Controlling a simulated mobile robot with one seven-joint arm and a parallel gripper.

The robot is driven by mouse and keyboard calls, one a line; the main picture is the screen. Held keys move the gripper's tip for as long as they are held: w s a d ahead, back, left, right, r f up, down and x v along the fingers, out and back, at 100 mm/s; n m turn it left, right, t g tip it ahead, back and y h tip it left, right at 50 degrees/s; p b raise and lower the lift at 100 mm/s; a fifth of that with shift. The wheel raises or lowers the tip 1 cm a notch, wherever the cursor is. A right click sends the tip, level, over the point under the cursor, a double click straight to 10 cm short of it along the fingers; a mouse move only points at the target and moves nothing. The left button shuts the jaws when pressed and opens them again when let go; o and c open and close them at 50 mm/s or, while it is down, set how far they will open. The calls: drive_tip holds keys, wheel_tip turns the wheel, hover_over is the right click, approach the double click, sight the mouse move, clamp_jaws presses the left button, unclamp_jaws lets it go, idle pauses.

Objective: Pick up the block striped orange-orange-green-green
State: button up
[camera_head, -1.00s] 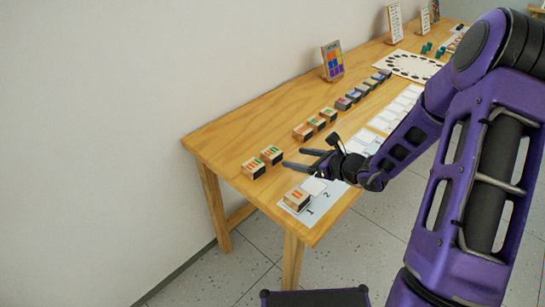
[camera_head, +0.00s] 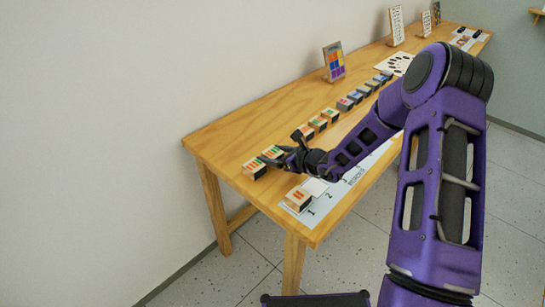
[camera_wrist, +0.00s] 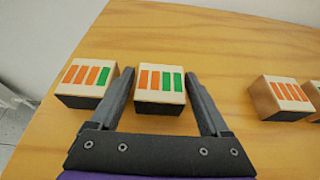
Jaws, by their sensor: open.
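The block striped orange-orange-green-green (camera_wrist: 160,88) sits on the wooden table, stripes up, in the middle of the wrist view. In the head view it is the block (camera_head: 272,152) at my fingertips, partly covered by them. My gripper (camera_wrist: 159,77) is open, with one finger on each side of this block. I cannot tell whether either finger touches it. My gripper (camera_head: 273,160) also shows low over the table in the head view.
An orange-orange-orange-green block (camera_wrist: 87,82) stands close to the left of my left finger. An all-orange-striped block (camera_wrist: 283,98) stands further right. A numbered strip (camera_head: 340,199) runs along the table's front edge, with a block (camera_head: 298,199) at number 1.

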drive_tip(key=c, duration=1.1)
drive_tip(key=shift+c, duration=0.2)
drive_tip(key=shift+r, duration=0.1)
